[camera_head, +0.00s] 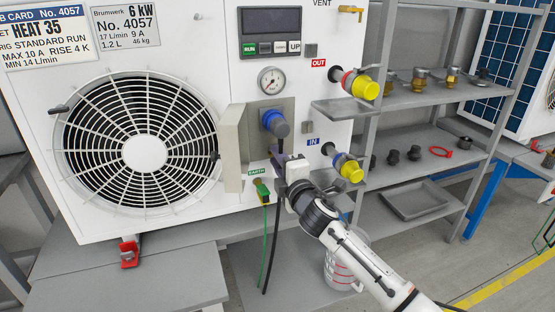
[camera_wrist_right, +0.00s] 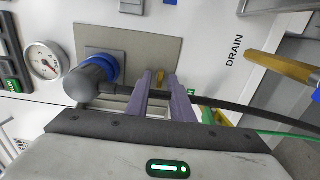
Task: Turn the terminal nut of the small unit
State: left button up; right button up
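The small unit (camera_head: 150,60) is a white box with a round fan grille and a plate reading 6 kW. In the right wrist view, a small brass-coloured part (camera_wrist_right: 160,77), seemingly the terminal nut, sits low on the unit's grey panel. My right gripper (camera_wrist_right: 160,80) has purple fingers parted by a narrow gap, with the brass part between or just beyond their tips; contact cannot be made out. In the head view my right gripper (camera_head: 281,162) is below the blue plug (camera_head: 274,123) and hides the nut. My left gripper is out of view.
A green earth lead (camera_head: 262,190) and a black cable (camera_head: 270,250) hang close to my right gripper. A brass-coloured lever (camera_wrist_right: 280,66) juts out near the DRAIN label. Yellow-capped ports (camera_head: 364,87) project at right, before a grey shelf (camera_head: 440,97) with fittings.

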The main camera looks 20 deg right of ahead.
grip_shut()
jog(key=shift+m, duration=0.4)
jog(key=m+p, duration=0.4)
jog(key=m, duration=1.1)
jog(key=shift+m+p, duration=0.3)
jog(key=shift+f, duration=0.1)
jog(key=shift+o, duration=1)
grip_release()
